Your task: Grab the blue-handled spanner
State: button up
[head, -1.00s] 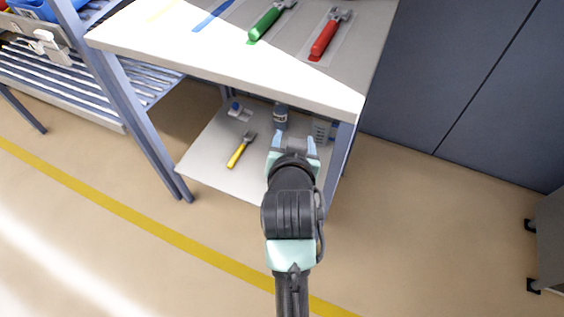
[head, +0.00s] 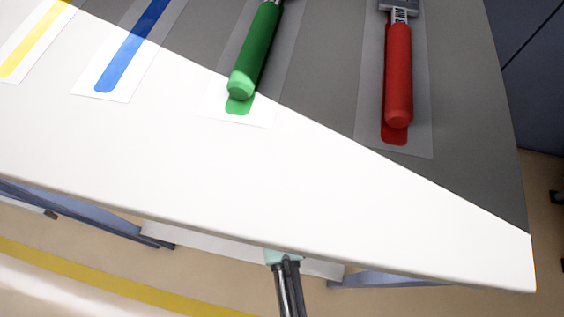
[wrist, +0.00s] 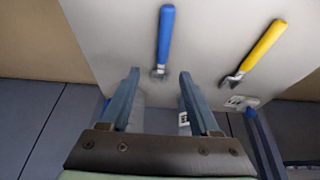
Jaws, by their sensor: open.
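The blue-handled spanner (wrist: 165,38) lies on the pale lower shelf (wrist: 212,30) in the wrist view, its handle pointing up the picture and its metal head toward my gripper. My gripper (wrist: 158,76) is open and empty. The spanner's head shows between its two fingertips, the handle beyond them; I cannot tell the height gap. In the head view the worktop hides the spanner and my gripper. On the worktop, a blue tool outline (head: 136,42) is empty.
A yellow-handled spanner (wrist: 262,48) lies right of the blue one, near a small white-and-blue object (wrist: 240,102). The worktop (head: 200,190) overhangs my arm. Green (head: 258,50) and red (head: 398,75) spanners lie on it. A yellow outline (head: 35,38) is empty.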

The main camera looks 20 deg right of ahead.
jog(key=b+x, duration=0.3)
jog(key=x, duration=0.3)
jog(key=shift+s+f, duration=0.1)
jog(key=shift+f, duration=0.05)
jog(key=shift+w+b+x, duration=0.25)
jog(key=shift+b+x, duration=0.85)
jog(key=shift+x, duration=0.4)
jog(key=shift+w+b+x, duration=0.2)
jog(key=shift+b+x, duration=0.85)
jog(key=shift+x, duration=0.45)
jog(key=shift+a, duration=0.15)
grip_shut()
